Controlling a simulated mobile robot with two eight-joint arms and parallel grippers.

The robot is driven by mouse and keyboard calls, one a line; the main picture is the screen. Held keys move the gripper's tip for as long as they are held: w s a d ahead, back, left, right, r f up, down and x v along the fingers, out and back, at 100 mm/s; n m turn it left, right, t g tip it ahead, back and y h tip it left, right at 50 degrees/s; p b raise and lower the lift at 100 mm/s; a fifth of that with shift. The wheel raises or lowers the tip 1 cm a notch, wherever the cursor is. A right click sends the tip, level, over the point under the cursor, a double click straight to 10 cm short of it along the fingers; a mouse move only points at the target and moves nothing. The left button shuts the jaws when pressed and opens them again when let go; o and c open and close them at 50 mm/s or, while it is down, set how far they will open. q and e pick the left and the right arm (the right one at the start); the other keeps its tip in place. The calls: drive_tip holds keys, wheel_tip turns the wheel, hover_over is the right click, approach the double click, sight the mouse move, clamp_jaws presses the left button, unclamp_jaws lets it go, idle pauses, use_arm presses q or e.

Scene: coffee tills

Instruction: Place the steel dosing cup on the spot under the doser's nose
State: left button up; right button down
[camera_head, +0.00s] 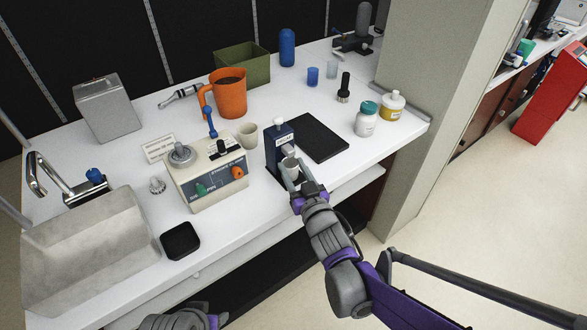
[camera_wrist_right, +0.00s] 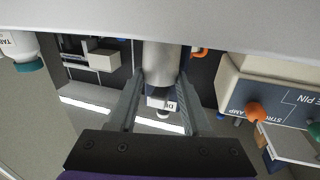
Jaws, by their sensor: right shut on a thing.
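The steel dosing cup (camera_head: 289,166) is between the fingers of my right gripper (camera_head: 301,184), close in front of the dark blue doser (camera_head: 277,147) with a white cap and label. In the right wrist view the cup (camera_wrist_right: 161,62) is a pale metal cylinder between the two fingers of the right gripper (camera_wrist_right: 160,76), which are shut on it. Part of the doser's label (camera_wrist_right: 161,102) shows behind it. The spot under the nose is hidden by cup and gripper; I cannot tell whether the cup touches it. Only part of my left arm shows at the bottom edge.
A cream machine (camera_head: 208,172) with knobs stands left of the doser, a beige cup (camera_head: 248,134) behind it. A black mat (camera_head: 318,138) lies to the right. Bottles (camera_head: 366,119) stand farther right. The counter's front edge (camera_head: 345,185) is close to the gripper.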

drive_tip(key=shift+f, duration=0.15)
drive_tip(key=shift+c, duration=1.8)
unclamp_jaws()
